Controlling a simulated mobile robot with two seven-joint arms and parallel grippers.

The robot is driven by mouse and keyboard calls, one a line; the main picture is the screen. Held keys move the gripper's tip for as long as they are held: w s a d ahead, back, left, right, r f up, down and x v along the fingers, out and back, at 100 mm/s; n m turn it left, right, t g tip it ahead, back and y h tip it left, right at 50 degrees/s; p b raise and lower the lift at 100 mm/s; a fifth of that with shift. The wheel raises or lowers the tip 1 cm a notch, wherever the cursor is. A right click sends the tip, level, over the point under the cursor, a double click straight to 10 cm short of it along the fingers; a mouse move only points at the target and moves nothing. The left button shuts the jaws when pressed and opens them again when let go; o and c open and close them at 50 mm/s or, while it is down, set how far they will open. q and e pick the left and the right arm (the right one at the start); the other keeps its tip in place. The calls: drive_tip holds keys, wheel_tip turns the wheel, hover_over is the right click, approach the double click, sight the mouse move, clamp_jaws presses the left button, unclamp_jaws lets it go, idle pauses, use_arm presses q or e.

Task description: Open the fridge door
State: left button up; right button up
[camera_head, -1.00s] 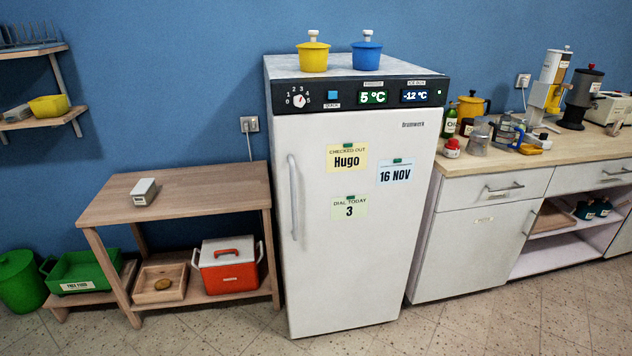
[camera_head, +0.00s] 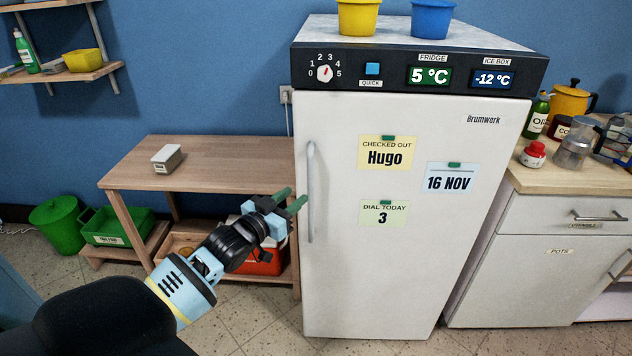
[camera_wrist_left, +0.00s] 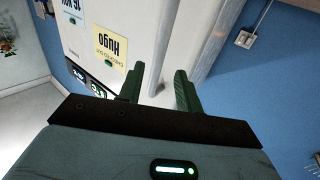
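The white fridge (camera_head: 400,260) stands in the middle of the head view with its door shut. Its long vertical handle (camera_head: 311,225) is on the left side of the door. My left gripper (camera_head: 293,199) has green fingers parted, empty, just left of the handle at about its mid-height. In the left wrist view, my left gripper (camera_wrist_left: 158,80) shows a gap between its fingers, with the door beyond, upside down. My right gripper is not in view.
A wooden table (camera_head: 215,170) with a small grey box (camera_head: 167,158) stands left of the fridge. A red cooler (camera_head: 262,262) is below it, partly behind my arm. A counter (camera_head: 560,180) with jars stands right. A yellow pot (camera_head: 358,18) and a blue pot (camera_head: 432,20) sit on top.

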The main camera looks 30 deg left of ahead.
sight(309, 185)
use_arm(q)
drive_tip(key=shift+w+d, duration=0.2)
drive_tip(key=shift+w, duration=3.7)
drive_tip(key=shift+c, duration=0.3)
clamp_jaws()
